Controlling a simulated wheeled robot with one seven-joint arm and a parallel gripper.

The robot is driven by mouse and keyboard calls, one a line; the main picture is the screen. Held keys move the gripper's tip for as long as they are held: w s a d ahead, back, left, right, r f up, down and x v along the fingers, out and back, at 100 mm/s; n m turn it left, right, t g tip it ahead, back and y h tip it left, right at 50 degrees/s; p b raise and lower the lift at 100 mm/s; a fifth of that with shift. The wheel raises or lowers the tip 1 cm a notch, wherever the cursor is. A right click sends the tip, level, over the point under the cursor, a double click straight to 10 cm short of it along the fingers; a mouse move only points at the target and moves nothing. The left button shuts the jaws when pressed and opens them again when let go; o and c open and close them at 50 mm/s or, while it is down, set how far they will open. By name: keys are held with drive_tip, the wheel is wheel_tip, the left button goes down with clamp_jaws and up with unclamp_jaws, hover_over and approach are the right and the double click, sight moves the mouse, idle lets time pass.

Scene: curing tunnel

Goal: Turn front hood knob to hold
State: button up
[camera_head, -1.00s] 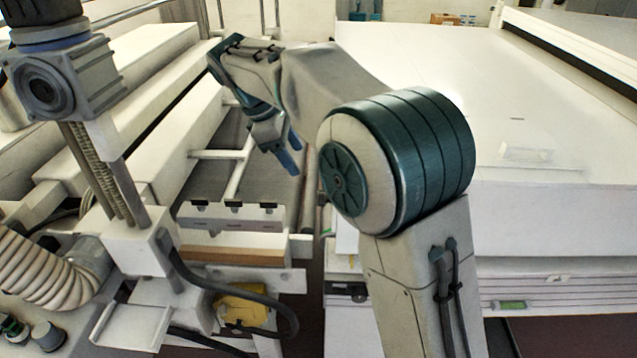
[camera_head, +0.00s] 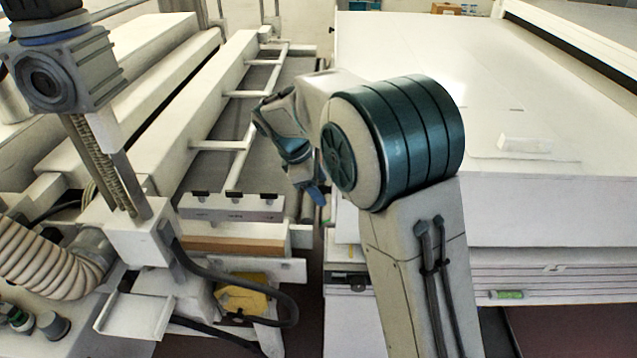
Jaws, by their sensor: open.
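A small dark round knob (camera_head: 358,285) shows low on the front face of the large white hood (camera_head: 420,205), beside a black strip. It may be the front hood knob; its setting is too small to read. My gripper (camera_head: 320,197) has blue fingers that point down and to the right. It is left of the hood, above and to the left of the dark knob in the picture, and apart from it. It is open, with nothing seen between the fingers. My arm's large joint hides part of the hood's left side.
A white rail frame (camera_head: 232,147) runs along the left, with a white bar (camera_head: 231,207) across its near end. A ribbed hose (camera_head: 45,270) and a yellow part (camera_head: 243,300) are at lower left. A narrow gap separates the frame from the hood.

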drive_tip(key=c, duration=1)
